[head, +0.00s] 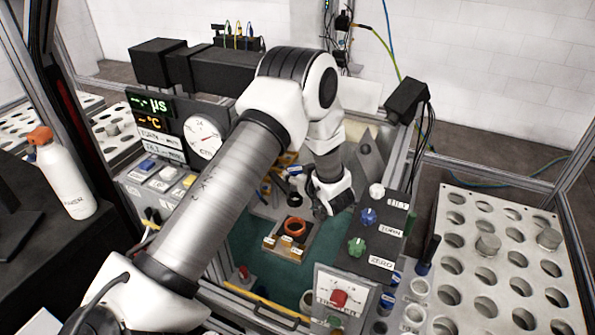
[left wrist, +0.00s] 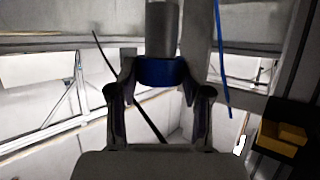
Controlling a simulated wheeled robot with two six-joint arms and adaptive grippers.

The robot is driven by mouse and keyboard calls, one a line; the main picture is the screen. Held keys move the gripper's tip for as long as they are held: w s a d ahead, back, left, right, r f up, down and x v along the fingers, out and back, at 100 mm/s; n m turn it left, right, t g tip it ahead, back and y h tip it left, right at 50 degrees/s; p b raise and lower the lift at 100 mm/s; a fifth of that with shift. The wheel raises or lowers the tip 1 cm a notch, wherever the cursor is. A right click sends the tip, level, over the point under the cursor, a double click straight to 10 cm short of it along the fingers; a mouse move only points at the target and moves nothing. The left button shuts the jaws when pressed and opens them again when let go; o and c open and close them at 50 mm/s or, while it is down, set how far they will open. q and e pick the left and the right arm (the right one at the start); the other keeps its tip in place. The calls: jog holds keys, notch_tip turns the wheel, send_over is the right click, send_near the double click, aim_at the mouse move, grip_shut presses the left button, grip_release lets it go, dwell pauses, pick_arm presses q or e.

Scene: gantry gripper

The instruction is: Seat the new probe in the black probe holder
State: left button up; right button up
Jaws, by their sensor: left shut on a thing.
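My left gripper (head: 322,210) reaches down over the middle of the machine, beside an orange ring (head: 294,226). In the left wrist view its fingers (left wrist: 158,90) are shut on the blue band (left wrist: 158,72) of a grey cylinder (left wrist: 161,30), which runs up out of the picture. This looks like the probe; in the head view the gripper and arm hide it. I cannot pick out the black probe holder with certainty. A dark stick with a blue collar (head: 428,250) stands upright at the right, by white cups. My right gripper is not in view.
A dark control box with blue and green knobs (head: 357,246) stands right of the gripper. A perforated rack (head: 470,235) is at the far right. A gauge panel (head: 203,136) stands left of my arm. A white bottle (head: 64,180) is at the far left.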

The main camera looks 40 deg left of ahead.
pick_arm(q)
jog(key=shift+s+f+b, duration=0.25)
jog(key=shift+f+b, duration=0.15)
jog(key=shift+f, duration=0.4)
jog(key=shift+w+a+f, duration=0.1)
jog(key=shift+w+f, duration=0.15)
jog(key=shift+w, duration=0.05)
jog(key=shift+s+r, duration=0.15)
dwell(0.5)
jog(key=shift+f+b, duration=1.85)
jog(key=shift+f, duration=1.05)
jog(key=o, duration=1.3)
